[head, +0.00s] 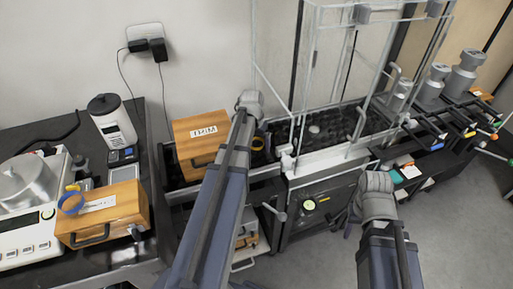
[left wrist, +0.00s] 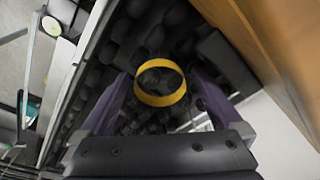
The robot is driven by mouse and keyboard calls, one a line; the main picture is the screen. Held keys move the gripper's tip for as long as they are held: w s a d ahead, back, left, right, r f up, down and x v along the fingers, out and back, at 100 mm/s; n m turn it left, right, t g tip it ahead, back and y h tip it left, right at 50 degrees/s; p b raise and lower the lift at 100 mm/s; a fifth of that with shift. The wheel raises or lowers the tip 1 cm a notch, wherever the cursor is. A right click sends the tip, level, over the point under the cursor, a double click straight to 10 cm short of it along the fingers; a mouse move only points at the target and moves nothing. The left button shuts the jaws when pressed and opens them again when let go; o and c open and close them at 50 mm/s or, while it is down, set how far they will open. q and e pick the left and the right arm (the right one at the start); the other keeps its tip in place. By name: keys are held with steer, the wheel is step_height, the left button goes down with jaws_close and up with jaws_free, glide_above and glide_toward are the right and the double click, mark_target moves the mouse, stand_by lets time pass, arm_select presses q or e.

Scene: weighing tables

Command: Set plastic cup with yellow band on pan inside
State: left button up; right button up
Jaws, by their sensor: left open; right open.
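The plastic cup with the yellow band (left wrist: 160,99) shows in the left wrist view as a yellow ring over a dark, bumpy surface. My left gripper (left wrist: 162,88) is open, with one finger on each side of the ring; I cannot tell whether they touch it. In the head view the cup (head: 258,143) is a small yellow-edged shape, partly hidden beside my left gripper (head: 255,122). A small pale round pan (head: 314,129) shows inside the clear glass enclosure (head: 336,60) to the right. My right gripper (head: 347,217) is open and empty in front of the enclosure.
A wooden box (head: 197,140) stands just left of my left gripper. Metal weights (head: 466,70) stand on the right. Grey floor is free at lower right.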

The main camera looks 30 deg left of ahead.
arm_select(q)
steer(key=c, duration=1.5)
steer(key=shift+r, duration=0.15)
step_height(320, 180, up, 28)
steer(key=p, duration=2.8)
